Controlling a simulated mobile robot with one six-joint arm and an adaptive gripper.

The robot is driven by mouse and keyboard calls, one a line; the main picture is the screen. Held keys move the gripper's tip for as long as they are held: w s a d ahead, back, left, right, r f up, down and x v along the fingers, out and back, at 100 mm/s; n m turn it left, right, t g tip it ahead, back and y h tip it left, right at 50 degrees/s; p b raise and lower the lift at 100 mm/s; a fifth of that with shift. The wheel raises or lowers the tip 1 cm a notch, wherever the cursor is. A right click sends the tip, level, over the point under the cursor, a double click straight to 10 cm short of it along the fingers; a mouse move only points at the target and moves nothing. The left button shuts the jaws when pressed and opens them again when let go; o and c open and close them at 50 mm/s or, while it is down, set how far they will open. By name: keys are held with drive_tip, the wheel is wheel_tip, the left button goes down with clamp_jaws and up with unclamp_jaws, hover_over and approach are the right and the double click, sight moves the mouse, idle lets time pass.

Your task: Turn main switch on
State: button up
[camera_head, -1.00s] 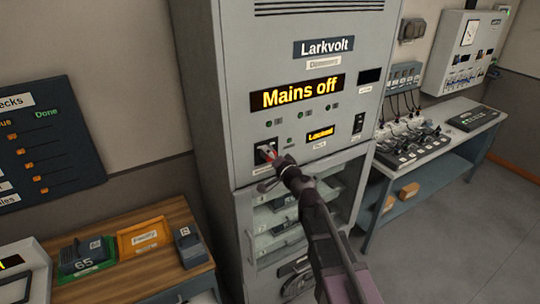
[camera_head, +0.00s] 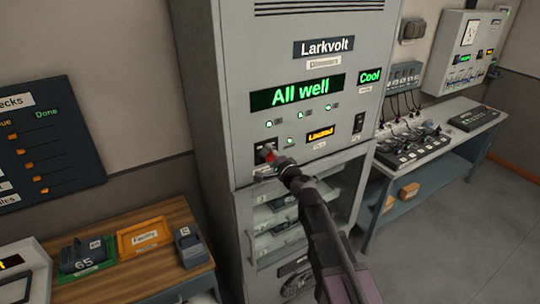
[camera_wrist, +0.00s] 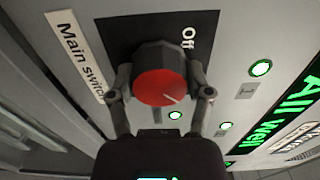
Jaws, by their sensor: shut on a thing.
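The main switch is a red-faced rotary knob (camera_wrist: 160,87) on a black plate (camera_wrist: 195,35) marked "Off", beside a label (camera_wrist: 75,52) reading "Main switch" in the wrist view. In the head view the red knob (camera_head: 268,153) sits low on the grey Larkvolt cabinet (camera_head: 225,100). My gripper (camera_wrist: 161,95) is shut on the knob, one finger on each side; it also shows in the head view (camera_head: 272,160). The cabinet's large display (camera_head: 298,94) reads "All well" in green, and a smaller one (camera_head: 370,76) reads "Cool".
A small amber display (camera_head: 320,134) and a black rocker switch (camera_head: 358,124) are right of the knob. Open shelves (camera_head: 275,222) lie below. A wooden table (camera_head: 140,275) stands left, a bench with a fader desk (camera_head: 412,150) right. Floor at right is clear.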

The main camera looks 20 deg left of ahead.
drive_tip(key=shift+w+a, duration=0.1)
drive_tip(key=o, duration=1.1)
drive_tip(key=shift+o, duration=0.2)
drive_tip(key=v, duration=1.2)
